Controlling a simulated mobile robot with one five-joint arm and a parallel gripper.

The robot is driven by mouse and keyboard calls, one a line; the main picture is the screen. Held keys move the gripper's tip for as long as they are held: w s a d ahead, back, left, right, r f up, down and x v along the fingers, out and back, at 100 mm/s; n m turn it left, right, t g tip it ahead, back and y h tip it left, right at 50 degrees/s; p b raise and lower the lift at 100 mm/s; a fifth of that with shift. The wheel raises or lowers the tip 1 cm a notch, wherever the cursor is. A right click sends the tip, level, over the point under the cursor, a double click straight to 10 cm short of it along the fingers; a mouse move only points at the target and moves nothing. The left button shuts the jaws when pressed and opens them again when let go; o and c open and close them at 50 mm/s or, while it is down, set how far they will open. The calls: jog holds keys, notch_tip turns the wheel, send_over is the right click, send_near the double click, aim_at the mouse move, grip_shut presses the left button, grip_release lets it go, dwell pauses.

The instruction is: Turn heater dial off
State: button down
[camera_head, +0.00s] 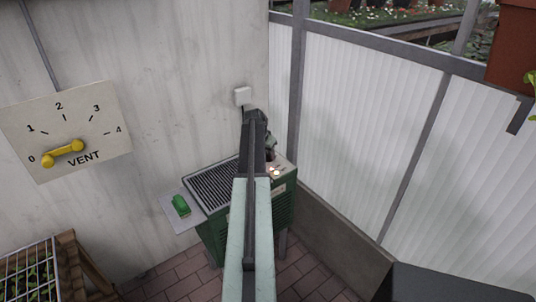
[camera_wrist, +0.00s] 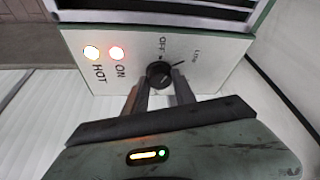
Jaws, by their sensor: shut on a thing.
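The green heater (camera_head: 215,235) with a dark grille top stands by the wall corner. The wrist view shows its pale control panel (camera_wrist: 228,65) close up. The black dial (camera_wrist: 158,72) sits below the OFF label, with another small label, perhaps LOW, to its right. I cannot tell surely where the dial points. The ON lamp (camera_wrist: 117,53) and HOT lamp (camera_wrist: 91,52) are both lit. My gripper (camera_wrist: 160,88) is shut on the dial, one finger on each side. In the head view my arm hides much of the panel and the dial.
A yellow-handled VENT dial (camera_head: 64,153) on the wall points near 0. A green object (camera_head: 181,206) lies on a pale plate (camera_head: 174,219) left of the heater. Translucent panels (camera_head: 350,110) close off the right.

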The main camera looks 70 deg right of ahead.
jog(key=n, duration=0.1)
jog(key=n+t, duration=0.1)
jog(key=n, duration=0.1)
jog(key=n+t, duration=0.1)
jog(key=n, duration=0.1)
jog(key=shift+s+a, duration=0.1)
jog(key=shift+s, duration=0.2)
jog(key=shift+n, duration=0.3)
jog(key=c, duration=1)
grip_release()
jog(key=p+v, duration=0.7)
jog(key=v, duration=0.1)
jog(key=shift+s, duration=0.1)
jog(key=shift+f, duration=0.15)
